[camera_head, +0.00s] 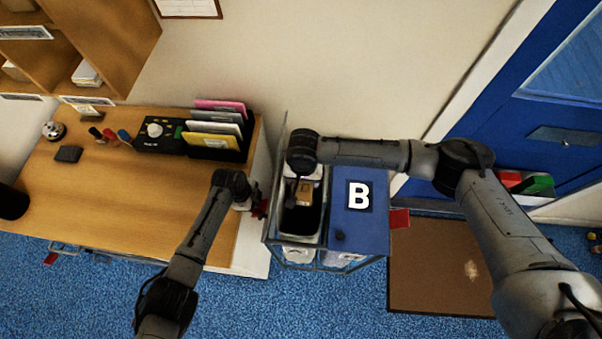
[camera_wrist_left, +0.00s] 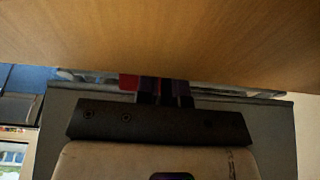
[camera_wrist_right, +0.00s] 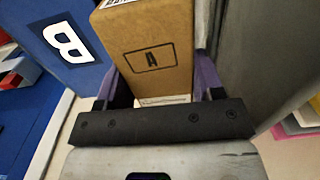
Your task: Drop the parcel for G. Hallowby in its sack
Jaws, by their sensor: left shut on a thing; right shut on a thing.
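A brown box parcel (camera_head: 304,196) marked with a boxed letter A (camera_wrist_right: 151,58) is held between the fingers of my right gripper (camera_wrist_right: 155,85). In the head view the right gripper (camera_head: 302,182) is above the open, dark-lined left compartment of the sack cart (camera_head: 298,222). The parcel's white label is cut off at the top of the right wrist view; no name is readable. My left gripper (camera_head: 256,203) is shut at a red tab (camera_head: 261,209) on the cart's left side; red also shows at its fingers (camera_wrist_left: 158,90).
The cart's right compartment has a closed blue lid (camera_head: 356,238) marked B, with a red tab (camera_head: 399,218). A wooden desk (camera_head: 120,190) with a file rack (camera_head: 216,153) stands left. A brown mat (camera_head: 440,265) and blue door (camera_head: 545,120) are right.

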